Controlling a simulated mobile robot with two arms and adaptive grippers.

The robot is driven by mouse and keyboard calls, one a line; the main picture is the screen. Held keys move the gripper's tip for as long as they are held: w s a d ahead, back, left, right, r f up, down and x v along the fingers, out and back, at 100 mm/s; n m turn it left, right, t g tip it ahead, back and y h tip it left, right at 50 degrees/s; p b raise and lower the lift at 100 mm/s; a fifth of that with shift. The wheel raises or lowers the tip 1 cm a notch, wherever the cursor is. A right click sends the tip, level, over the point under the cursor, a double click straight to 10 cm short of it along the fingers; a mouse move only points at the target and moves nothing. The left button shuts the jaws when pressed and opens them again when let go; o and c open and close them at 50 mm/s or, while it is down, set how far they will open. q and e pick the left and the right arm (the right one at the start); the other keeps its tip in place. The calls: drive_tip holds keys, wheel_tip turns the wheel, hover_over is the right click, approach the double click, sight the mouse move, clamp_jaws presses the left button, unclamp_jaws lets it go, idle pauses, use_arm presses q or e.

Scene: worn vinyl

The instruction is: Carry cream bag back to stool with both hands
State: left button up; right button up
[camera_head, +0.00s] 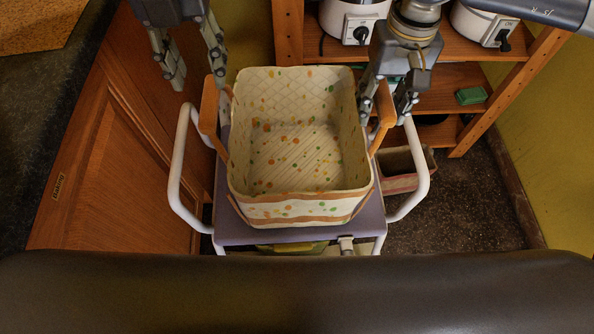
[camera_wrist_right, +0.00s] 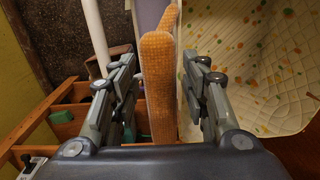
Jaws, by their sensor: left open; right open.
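The cream bag (camera_head: 298,140) with orange and green dots is open-topped and looks empty. It stands upright on the purple-grey seat of the stool (camera_head: 232,234), between its white side rails. My left gripper (camera_head: 195,72) is open and empty, beyond the bag's left orange handle (camera_head: 209,108) and apart from it. My right gripper (camera_head: 386,103) is open at the right orange handle (camera_head: 384,112). In the right wrist view that handle (camera_wrist_right: 158,85) stands between the spread fingers (camera_wrist_right: 163,70), with gaps visible on both sides. The bag's wall (camera_wrist_right: 255,70) is beside the fingers.
A wooden shelf (camera_head: 448,78) with white appliances (camera_head: 352,18) and a green box (camera_head: 471,95) stands behind. A bin (camera_head: 400,168) is on the floor right of the stool. A wooden cabinet (camera_head: 105,150) is close on the left. Floor at right (camera_head: 465,205) is clear.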

use_arm(q)
wheel_tip(320, 180, up, 3)
drive_tip(key=shift+f, duration=0.1)
use_arm(e)
drive_tip(key=shift+r, duration=0.3)
wheel_tip(320, 180, up, 11)
drive_tip(key=shift+r, duration=0.15)
use_arm(q)
drive_tip(key=shift+r, duration=0.25)
use_arm(e)
drive_tip(key=shift+r, duration=0.15)
